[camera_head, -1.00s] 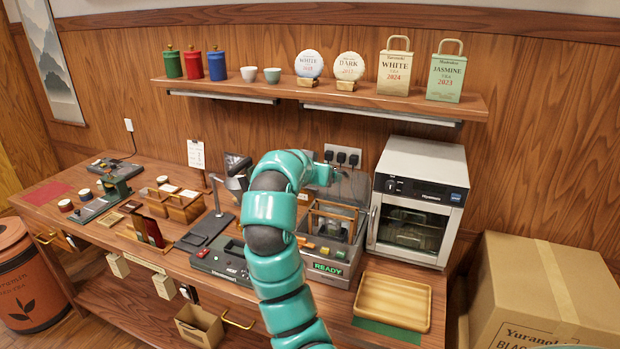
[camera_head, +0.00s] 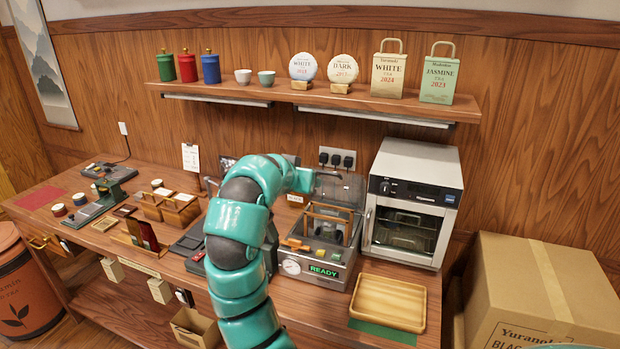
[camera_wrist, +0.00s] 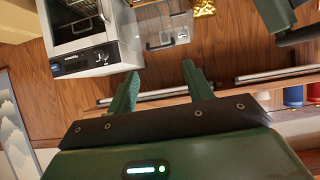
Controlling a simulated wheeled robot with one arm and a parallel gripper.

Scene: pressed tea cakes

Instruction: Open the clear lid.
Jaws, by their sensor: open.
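The machine with the green READY display (camera_head: 324,271) stands on the counter. A see-through grey panel, which looks like its clear lid (camera_head: 342,189), stands raised at its back.
A white oven (camera_head: 414,205) stands close to the machine's right. A wooden tray (camera_head: 389,302) lies in front on the counter. The wall shelf (camera_head: 300,100) with tins, cups and bags runs above. Plugs (camera_head: 336,159) are in the wall behind. A cardboard box (camera_head: 545,295) stands at right.

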